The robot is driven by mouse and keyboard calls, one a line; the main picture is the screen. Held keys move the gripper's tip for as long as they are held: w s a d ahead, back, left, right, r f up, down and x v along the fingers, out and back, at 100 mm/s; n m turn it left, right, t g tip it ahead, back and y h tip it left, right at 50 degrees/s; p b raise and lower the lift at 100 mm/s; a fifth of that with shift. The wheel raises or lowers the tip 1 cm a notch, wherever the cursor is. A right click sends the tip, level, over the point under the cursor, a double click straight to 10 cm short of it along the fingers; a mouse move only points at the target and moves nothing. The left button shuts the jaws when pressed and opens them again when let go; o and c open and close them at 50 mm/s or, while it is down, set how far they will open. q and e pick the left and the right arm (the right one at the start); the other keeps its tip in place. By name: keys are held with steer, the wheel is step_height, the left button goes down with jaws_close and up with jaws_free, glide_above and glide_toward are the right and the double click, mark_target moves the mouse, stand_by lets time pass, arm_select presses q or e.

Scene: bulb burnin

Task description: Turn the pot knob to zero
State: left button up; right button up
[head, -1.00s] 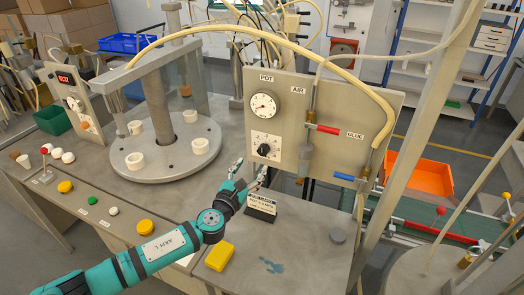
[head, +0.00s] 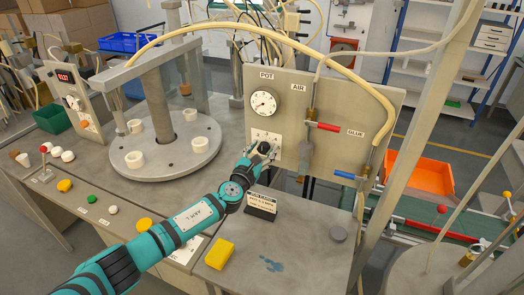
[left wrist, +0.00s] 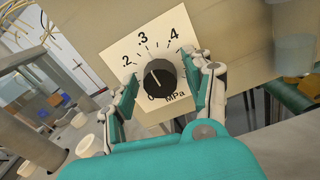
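The pot knob (left wrist: 160,76) is a round black knob on a white dial plate (left wrist: 118,58) marked .2, .3, .4 and MPa. Its pale pointer line leans up and to the left in the left wrist view. In the head view the knob is largely hidden by my left gripper (head: 263,152), below the white round POT gauge (head: 263,104). In the left wrist view my left gripper (left wrist: 164,82) is open, with one finger on each side of the knob. Gaps to the knob look small; I cannot tell whether either finger touches. My right gripper is not in view.
The grey panel also carries a red-handled AIR valve (head: 322,126) and a blue-handled GLUE valve (head: 344,175). A rotary table (head: 165,168) with white cups stands left.

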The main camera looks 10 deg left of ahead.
arm_select(q)
steer(key=c, duration=0.9)
steer(key=shift+f+n, duration=0.1)
steer(key=shift+n, duration=0.2)
